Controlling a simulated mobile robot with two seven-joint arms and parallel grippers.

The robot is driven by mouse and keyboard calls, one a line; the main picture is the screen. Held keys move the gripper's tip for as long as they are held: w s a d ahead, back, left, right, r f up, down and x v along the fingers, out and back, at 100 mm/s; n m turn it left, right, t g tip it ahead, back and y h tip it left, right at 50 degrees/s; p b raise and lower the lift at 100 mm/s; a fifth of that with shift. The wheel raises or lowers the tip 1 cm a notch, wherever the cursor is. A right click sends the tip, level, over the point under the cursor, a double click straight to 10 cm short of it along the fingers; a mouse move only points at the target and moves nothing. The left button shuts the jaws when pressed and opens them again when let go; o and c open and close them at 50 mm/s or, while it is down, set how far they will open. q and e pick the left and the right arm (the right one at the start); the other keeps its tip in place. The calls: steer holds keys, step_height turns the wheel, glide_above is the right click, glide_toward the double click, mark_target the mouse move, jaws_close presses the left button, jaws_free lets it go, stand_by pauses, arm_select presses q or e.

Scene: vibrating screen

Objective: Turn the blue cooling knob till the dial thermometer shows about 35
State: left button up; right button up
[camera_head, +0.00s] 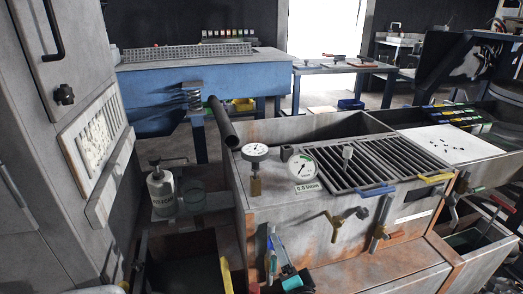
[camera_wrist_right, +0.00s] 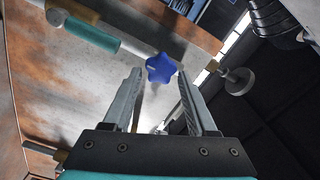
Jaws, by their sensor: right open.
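A blue star-shaped knob (camera_wrist_right: 160,68) shows in the right wrist view, at the fingertips. My right gripper (camera_wrist_right: 160,76) is open, with one finger on each side of the knob; I cannot tell whether either touches it. In the head view my right gripper (camera_head: 274,248) is low in front of the grey machine's front face, and the blue knob (camera_head: 270,242) is small and partly hidden there. A white dial on a brass stem (camera_head: 255,150), which looks like the dial thermometer, stands on the machine's top left; its reading is too small to read. My left gripper is not in view.
A second round gauge (camera_head: 302,168) stands beside it above a "0.0 l/min" label (camera_head: 308,187). Brass valve handles (camera_head: 337,224) project from the front face. In the wrist view a pipe with a teal sleeve (camera_wrist_right: 92,33) and a grey round knob (camera_wrist_right: 239,81) are near the fingers.

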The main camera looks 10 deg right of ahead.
steer(key=s+p, duration=0.1)
steer(key=s, duration=0.4)
steer(key=shift+d+p, duration=0.1)
steer(key=shift+p, duration=0.3)
steer(key=o, duration=0.3)
steer(key=s+p, duration=0.2)
steer(key=s, duration=0.4)
steer(key=shift+d, duration=0.1)
stand_by(0.4)
